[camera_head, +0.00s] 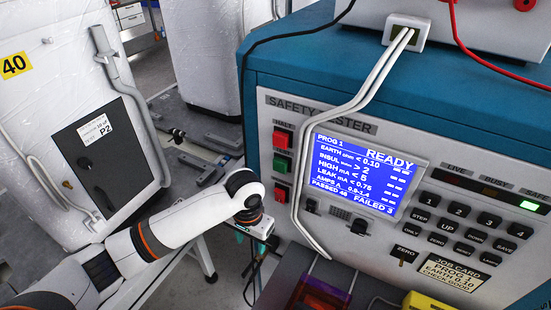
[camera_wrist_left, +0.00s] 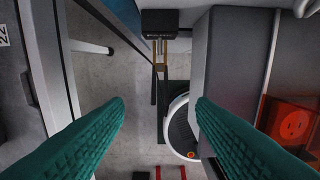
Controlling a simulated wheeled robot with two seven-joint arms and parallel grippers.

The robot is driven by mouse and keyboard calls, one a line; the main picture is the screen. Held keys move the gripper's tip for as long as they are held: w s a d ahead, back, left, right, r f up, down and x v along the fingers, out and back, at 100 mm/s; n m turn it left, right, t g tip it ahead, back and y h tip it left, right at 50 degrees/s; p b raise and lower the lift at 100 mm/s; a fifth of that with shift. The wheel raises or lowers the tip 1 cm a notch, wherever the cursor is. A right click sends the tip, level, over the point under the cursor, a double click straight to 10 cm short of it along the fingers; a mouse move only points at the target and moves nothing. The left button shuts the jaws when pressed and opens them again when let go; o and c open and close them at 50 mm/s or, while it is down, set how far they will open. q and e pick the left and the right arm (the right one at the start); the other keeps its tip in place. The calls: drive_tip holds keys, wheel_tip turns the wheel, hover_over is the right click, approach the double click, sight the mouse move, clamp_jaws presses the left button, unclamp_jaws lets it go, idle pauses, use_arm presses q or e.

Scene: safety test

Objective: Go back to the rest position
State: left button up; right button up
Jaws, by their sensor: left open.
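My left arm comes in from the left in the head view, and its gripper (camera_head: 258,245) hangs beside the front left corner of the safety tester (camera_head: 350,75). In the left wrist view the two green ribbed fingers of my left gripper (camera_wrist_left: 160,112) are wide apart with nothing between them. The gap looks down on grey floor and a black and white rounded part. The tester's blue screen (camera_head: 366,172) reads READY. My right gripper is in neither view.
An orange-red socket box (camera_head: 318,294) sits low in front of the tester; it also shows in the left wrist view (camera_wrist_left: 290,125). White cables (camera_head: 345,108) drape down the tester's front. A yellow object (camera_head: 428,301) is at the lower edge. A white wrapped cabinet (camera_head: 60,75) stands at left.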

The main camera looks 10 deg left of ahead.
use_arm(q)
drive_tip(key=s+d+f+h, duration=0.1)
drive_tip(key=s, duration=0.2)
drive_tip(key=s+d+t+h, duration=0.1)
drive_tip(key=s+d, duration=0.1)
drive_tip(key=s, duration=0.1)
drive_tip(key=s+d+f+h, duration=0.1)
drive_tip(key=s, duration=0.3)
drive_tip(key=shift+d+f+m+t, duration=0.25)
drive_tip(key=shift+f+m+t, duration=0.05)
drive_tip(key=shift+m+t, duration=0.1)
drive_tip(key=s+a+n+t+y, duration=0.2)
drive_tip(key=s+a+n+y, duration=0.1)
drive_tip(key=s+a, duration=0.95)
wheel_tip(320, 180, down, 26)
drive_tip(key=g, duration=0.2)
drive_tip(key=s+a+f, duration=0.2)
drive_tip(key=s+f, duration=1.3)
drive_tip(key=s, duration=0.1)
drive_tip(key=shift+s+a+f+m+g, duration=0.3)
drive_tip(key=shift+s+a+g, duration=0.05)
drive_tip(key=shift+a+g, duration=0.05)
